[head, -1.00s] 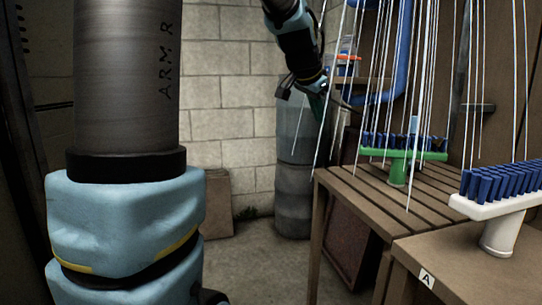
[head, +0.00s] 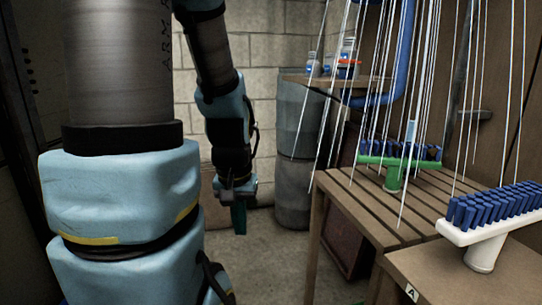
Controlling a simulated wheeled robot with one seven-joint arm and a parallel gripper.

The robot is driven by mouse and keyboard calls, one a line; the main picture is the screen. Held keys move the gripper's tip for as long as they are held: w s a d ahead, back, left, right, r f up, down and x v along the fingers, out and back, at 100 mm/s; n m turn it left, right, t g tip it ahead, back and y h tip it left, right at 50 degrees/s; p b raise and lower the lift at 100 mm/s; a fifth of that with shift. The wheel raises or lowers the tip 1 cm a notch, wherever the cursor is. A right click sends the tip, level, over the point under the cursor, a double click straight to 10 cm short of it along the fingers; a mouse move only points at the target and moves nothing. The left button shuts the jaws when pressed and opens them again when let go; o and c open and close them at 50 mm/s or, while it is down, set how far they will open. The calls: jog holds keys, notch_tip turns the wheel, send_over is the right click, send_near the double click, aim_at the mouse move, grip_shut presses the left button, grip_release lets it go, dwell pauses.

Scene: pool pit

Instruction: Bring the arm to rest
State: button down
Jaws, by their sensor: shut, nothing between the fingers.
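My arm hangs down left of the middle of the head view, with its end over the open floor. My gripper (head: 239,218) points downward at its lower end, shut and empty. It is left of the slatted wooden bench (head: 345,190) and apart from it. Nothing touches the gripper. The fingertips are small and dark in this view.
A green-based brush (head: 394,160) with blue bristles stands on the bench. A white-based brush (head: 485,235) stands on a nearer table (head: 450,285) at right. Thin pale strands hang above both. A grey barrel (head: 293,200) stands by the block wall. The floor (head: 265,260) left of the bench is clear.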

notch_tip(320, 180, up, 24)
jog(key=p, duration=2.1)
jog(key=shift+f+p, duration=0.25)
jog(key=shift+p, duration=0.05)
